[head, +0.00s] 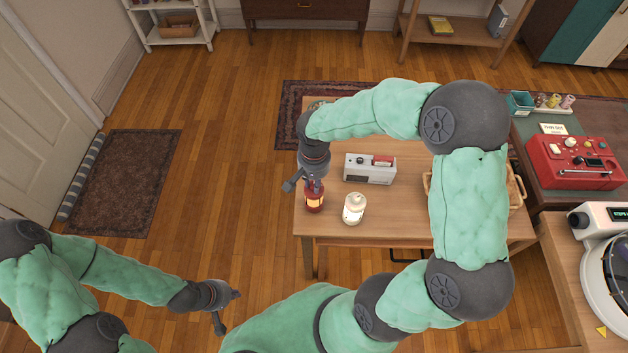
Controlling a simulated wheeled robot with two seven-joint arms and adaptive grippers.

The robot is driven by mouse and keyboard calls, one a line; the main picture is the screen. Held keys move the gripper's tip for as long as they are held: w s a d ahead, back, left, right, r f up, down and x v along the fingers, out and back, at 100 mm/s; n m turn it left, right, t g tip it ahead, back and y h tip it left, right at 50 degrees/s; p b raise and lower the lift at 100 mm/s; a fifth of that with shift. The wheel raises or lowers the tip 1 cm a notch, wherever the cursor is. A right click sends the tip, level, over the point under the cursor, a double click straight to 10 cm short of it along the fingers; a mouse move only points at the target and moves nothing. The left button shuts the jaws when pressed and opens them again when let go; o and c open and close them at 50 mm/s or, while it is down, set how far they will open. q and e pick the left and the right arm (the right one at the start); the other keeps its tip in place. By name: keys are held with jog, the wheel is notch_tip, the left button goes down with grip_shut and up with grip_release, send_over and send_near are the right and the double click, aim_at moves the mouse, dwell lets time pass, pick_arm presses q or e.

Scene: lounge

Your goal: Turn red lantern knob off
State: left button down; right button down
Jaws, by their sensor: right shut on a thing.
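The red lantern (314,202), with a glowing yellow window, stands upright near the left front corner of the wooden table (380,226). My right gripper (306,186) points down at the lantern's top and is shut on it. The gripper covers the upper part, so the knob cannot be made out. My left gripper (228,309) is open and empty, low over the floor left of the table.
A lit cream lantern (354,208) stands close right of the red one. A white-grey box with a red part (370,168) is behind it. A wicker basket (517,190) is partly hidden by my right arm. A red radio (575,162) sits farther right.

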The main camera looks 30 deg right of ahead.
jog(key=n+p, duration=0.2)
jog(key=n, duration=0.4)
jog(key=shift+p, duration=0.4)
jog(key=n+p, duration=0.2)
jog(key=n, duration=0.3)
jog(key=shift+n, duration=0.3)
jog(key=c, duration=1.1)
grip_release()
notch_tip(320, 180, up, 12)
